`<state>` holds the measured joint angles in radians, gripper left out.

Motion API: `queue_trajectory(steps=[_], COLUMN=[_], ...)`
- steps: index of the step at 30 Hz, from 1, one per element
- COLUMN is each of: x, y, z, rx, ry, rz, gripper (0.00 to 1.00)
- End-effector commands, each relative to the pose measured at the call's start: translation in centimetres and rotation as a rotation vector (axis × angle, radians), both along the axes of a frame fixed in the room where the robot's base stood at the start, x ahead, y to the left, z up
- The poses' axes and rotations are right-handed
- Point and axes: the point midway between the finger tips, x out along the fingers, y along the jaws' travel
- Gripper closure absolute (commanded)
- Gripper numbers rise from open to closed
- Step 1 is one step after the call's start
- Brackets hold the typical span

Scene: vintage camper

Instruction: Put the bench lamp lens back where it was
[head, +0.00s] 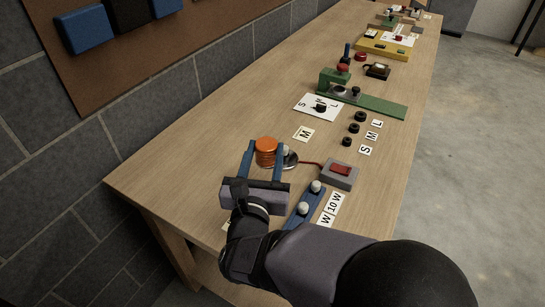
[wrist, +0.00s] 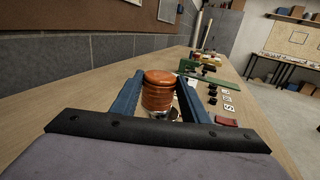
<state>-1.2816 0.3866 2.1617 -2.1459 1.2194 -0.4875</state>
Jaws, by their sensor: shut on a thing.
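The orange ribbed lens (head: 266,147) is between the two blue fingers of my gripper (head: 263,156), which is shut on it. It stands roughly upright in the wrist view (wrist: 158,92), with the gripper's fingers (wrist: 160,98) on either side. The silver lamp base (head: 291,160), with a pale bulb on it, shows just right of the lens in the head view. In the wrist view a bit of silver shows below the lens, mostly hidden by it. The lens looks off the base; its height above the bench is hard to tell.
A red cable runs from the lamp to a grey box with a red switch (head: 341,172). A blue holder (head: 305,210) with pale bulbs stands nearer me. Labels, black rings (head: 354,128) and a green fixture (head: 370,101) lie farther back. The bench left of the lens is clear.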

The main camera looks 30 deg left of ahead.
Motion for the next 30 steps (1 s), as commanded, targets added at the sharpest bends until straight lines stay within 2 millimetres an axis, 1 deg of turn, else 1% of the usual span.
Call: queue_trajectory(steps=[3,5,8,12,15,18,24,27,30], x=[1.1,2.0,4.2,6.9,8.3,9.3,10.2,10.5,10.5], y=[-0.7,-0.9,-0.2,0.6,1.2,1.7,2.1,2.0,1.6], z=[-1.8,-2.7,-2.8,-1.9,-1.0,0.4,3.1,3.8,3.7], rx=[-0.008,-0.007,0.001,0.005,0.004,0.007,0.003,0.001,-0.003], ry=[0.001,0.001,0.000,-0.001,0.000,0.000,0.001,0.001,0.000], rz=[-0.025,-0.042,-0.091,-0.169,-0.220,-0.263,-0.327,-0.350,-0.371], gripper=[0.81,0.81,0.81,0.81,0.81,0.81,0.81,0.81,0.81])
